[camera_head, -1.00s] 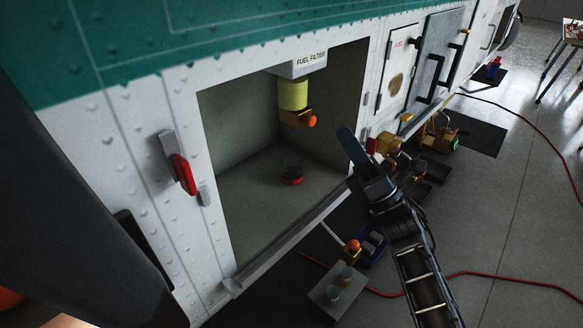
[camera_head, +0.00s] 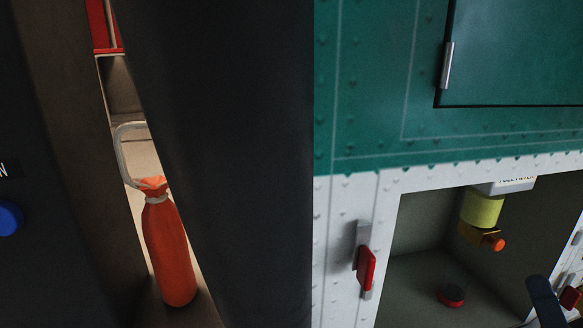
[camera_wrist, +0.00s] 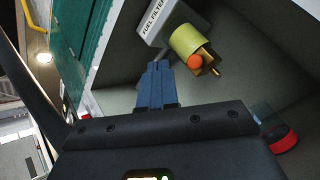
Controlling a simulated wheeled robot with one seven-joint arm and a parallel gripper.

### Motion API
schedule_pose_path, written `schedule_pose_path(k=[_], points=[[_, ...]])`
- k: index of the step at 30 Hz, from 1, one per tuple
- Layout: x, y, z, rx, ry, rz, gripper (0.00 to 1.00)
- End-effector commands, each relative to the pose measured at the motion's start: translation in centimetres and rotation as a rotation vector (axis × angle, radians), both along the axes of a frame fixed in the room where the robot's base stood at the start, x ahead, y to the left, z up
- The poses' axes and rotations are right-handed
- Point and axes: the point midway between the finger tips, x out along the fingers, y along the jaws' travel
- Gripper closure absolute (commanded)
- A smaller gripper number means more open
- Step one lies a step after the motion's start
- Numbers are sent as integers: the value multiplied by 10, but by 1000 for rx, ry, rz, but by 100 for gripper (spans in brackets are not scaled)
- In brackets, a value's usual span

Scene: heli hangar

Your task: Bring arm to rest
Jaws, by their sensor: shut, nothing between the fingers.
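My gripper shows in the wrist view (camera_wrist: 157,85) with its blue-grey fingers together and nothing between them. In the head view only part of my gripper (camera_head: 541,298) shows at the lower right, in front of the open bay. In the wrist view the fingers overlap the bay's back wall, just left of a yellow-green fuel filter (camera_wrist: 187,40). The filter hangs under a white box labelled FUEL FILTER (camera_wrist: 155,20). It also shows in the head view (camera_head: 481,209). I cannot tell the exact gap between fingers and filter.
An orange-knobbed brass valve (camera_head: 482,236) sits under the filter. A red-rimmed round cup (camera_head: 451,296) rests on the bay floor. A red latch handle (camera_head: 366,268) is on the white frame. At left, an orange bottle-shaped object (camera_head: 168,250) stands beside a dark column.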

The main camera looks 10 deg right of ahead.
Motion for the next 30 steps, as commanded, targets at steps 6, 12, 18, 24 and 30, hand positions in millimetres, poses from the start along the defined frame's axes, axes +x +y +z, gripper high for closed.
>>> schedule_pose_path(k=[6, 12, 18, 24, 30], points=[[-39, 57, -34, 378, 124, 209, 100], [-85, 102, -57, 788, 249, 398, 100], [-136, 140, -73, 1211, 373, 542, 100], [-190, 169, -81, 1649, 490, 620, 100], [-238, 190, -81, 2052, 574, 614, 100]])
